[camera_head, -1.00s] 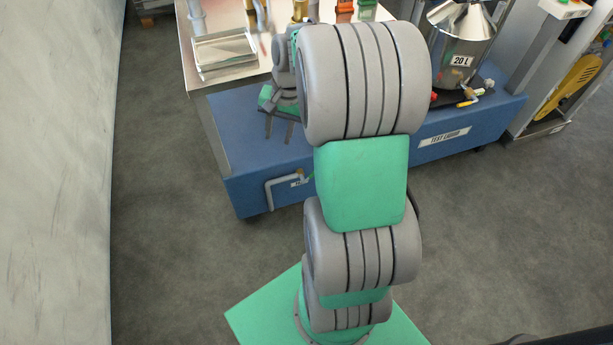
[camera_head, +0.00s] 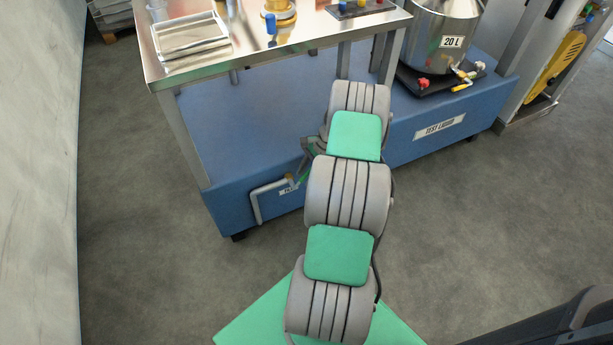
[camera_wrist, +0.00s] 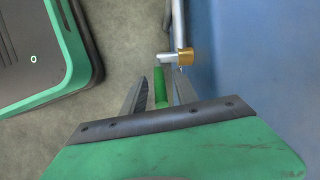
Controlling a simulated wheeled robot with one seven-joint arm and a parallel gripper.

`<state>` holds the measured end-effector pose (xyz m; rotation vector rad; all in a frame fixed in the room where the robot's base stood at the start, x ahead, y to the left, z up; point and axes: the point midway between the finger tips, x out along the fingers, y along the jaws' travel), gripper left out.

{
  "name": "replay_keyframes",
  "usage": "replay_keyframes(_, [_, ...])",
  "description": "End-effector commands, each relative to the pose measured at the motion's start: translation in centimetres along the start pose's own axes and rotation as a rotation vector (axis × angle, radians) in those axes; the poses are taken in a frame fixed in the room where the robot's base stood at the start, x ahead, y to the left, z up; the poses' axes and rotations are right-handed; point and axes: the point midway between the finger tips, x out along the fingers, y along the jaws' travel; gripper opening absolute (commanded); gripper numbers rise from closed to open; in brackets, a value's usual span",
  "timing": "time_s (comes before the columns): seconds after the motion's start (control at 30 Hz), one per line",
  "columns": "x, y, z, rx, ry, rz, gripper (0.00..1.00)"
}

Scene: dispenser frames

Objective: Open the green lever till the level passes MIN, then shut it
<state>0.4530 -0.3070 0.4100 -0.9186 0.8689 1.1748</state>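The green lever (camera_wrist: 160,84) sticks out from a small valve with a brass fitting (camera_wrist: 185,57) in the wrist view. It also shows as a small green piece (camera_head: 303,178) low on the blue base in the head view. My gripper (camera_wrist: 161,92) is open, with one finger on each side of the lever and slim gaps between. The lever's near end is hidden by my gripper body. A grey bent pipe (camera_head: 256,202) runs from the valve. The drum marked 20 L (camera_head: 440,35) stands on the right. I cannot make out a level or MIN mark.
A steel table (camera_head: 310,28) stands above the blue base (camera_head: 220,200), with a metal tray (camera_head: 190,35) and brass fittings on it. The drum has a red knob (camera_head: 423,84) and a yellow-handled tap (camera_head: 461,87). Grey floor is free at left and right.

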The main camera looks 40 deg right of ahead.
Motion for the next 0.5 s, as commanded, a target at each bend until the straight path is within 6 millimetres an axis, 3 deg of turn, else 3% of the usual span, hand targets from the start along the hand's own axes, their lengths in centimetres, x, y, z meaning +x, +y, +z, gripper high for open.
replay_keyframes(0.2, [-0.04, -0.01, -0.08, 0.0, 0.001, -0.001, 0.36])
replay_keyframes(0.5, [-0.06, -0.01, -0.07, 0.0, 0.001, -0.001, 0.12])
